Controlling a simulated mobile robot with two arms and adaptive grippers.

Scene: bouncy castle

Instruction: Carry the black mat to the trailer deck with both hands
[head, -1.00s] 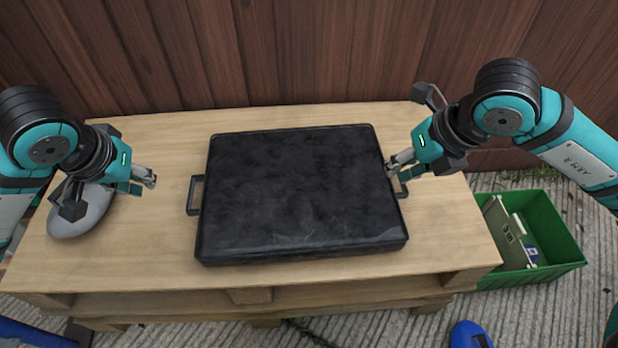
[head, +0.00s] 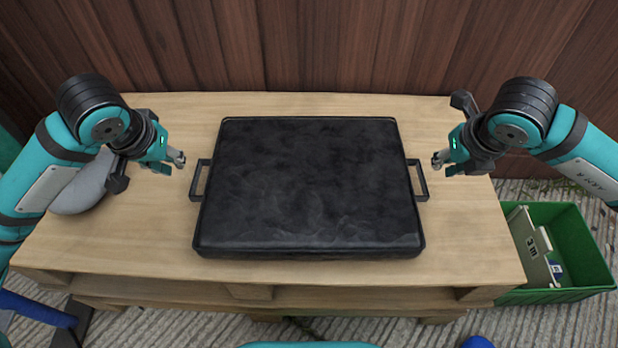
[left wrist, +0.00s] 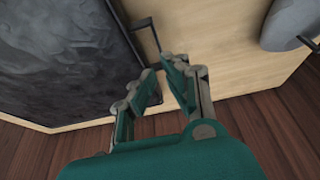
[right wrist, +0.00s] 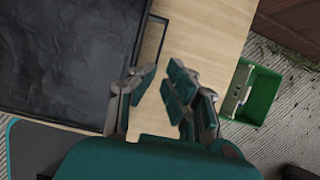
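The black mat (head: 310,185) lies flat on a light wooden pallet table, with a black loop handle on its left side (head: 201,180) and another on its right side (head: 418,180). My left gripper (head: 181,160) is apart from the left handle, just to its left. In the left wrist view its fingers (left wrist: 158,68) are parted, with the handle beyond them. My right gripper (head: 436,162) is just right of the right handle and apart from it. In the right wrist view its fingers (right wrist: 158,75) are parted and empty. The trailer deck is not identifiable in view.
The wooden table (head: 140,235) has bare room around the mat. A grey rounded object (head: 82,190) sits at its left end, behind my left arm. A green crate (head: 570,250) holding a board marked "3 m" stands on the ground at right. A brown plank wall (head: 300,45) rises behind.

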